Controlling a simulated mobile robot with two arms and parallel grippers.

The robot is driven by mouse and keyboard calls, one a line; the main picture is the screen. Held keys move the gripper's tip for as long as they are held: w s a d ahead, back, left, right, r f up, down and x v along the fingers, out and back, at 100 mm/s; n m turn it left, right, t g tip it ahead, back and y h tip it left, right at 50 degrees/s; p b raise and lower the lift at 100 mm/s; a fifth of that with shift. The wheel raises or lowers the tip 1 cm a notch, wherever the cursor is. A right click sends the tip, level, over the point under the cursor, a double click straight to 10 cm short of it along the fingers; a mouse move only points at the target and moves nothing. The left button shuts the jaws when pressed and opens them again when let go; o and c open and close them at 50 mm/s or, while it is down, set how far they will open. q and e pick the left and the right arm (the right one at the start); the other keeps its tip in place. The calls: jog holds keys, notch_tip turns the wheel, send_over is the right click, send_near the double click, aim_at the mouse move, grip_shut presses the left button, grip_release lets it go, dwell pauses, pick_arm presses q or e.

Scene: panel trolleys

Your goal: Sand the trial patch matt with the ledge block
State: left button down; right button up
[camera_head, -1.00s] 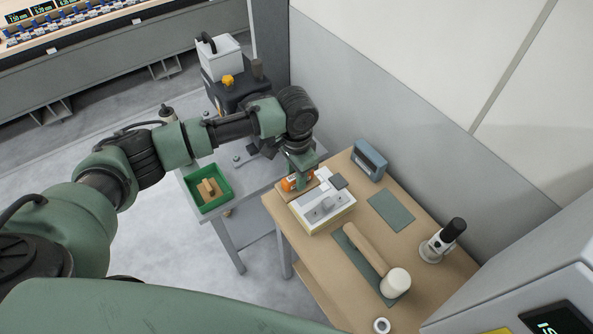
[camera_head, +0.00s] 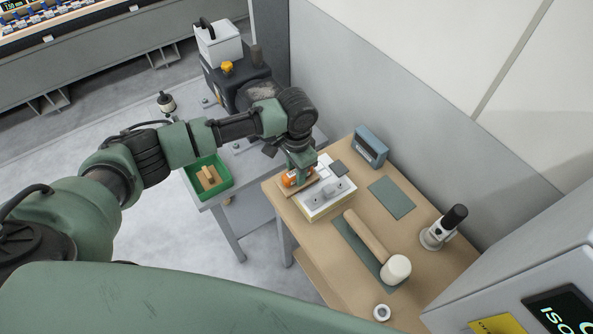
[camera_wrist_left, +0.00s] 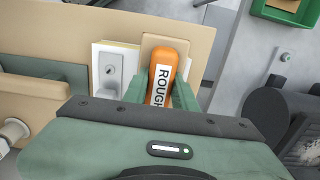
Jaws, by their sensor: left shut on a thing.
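My left gripper (camera_head: 297,172) is over the far left end of the wooden bench. It is shut on a block with an orange handle (camera_wrist_left: 164,72) and a tan base (camera_wrist_left: 160,42). The handle bears a label reading "ROUGH"; the block shows small and partly hidden in the head view (camera_head: 288,181). Next to it sits a white and yellow stack with a grey plate (camera_head: 325,192) on top, also seen in the wrist view (camera_wrist_left: 110,72). I cannot tell which surface is the trial patch, nor whether the block touches what is under it. My right gripper is not in view.
The wooden bench (camera_head: 388,238) also holds a mallet (camera_head: 370,240), a green-grey sheet (camera_head: 391,197), a blue-grey device (camera_head: 370,146), a black-topped tool (camera_head: 443,228) and a roll (camera_head: 381,312). A green tray (camera_head: 222,186) stands on the grey table to the left. A wall rises behind.

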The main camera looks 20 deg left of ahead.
pick_arm(q)
jog(key=shift+r, duration=0.1)
jog(key=shift+p, duration=0.5)
dwell(0.6)
jog(key=shift+p, duration=0.4)
jog(key=shift+f, duration=0.7)
jog(key=shift+w+d, duration=0.1)
jog(key=shift+d, duration=0.05)
jog(key=shift+w+d+b, duration=0.5)
jog(key=shift+w+d, duration=0.05)
jog(key=shift+w, duration=0.2)
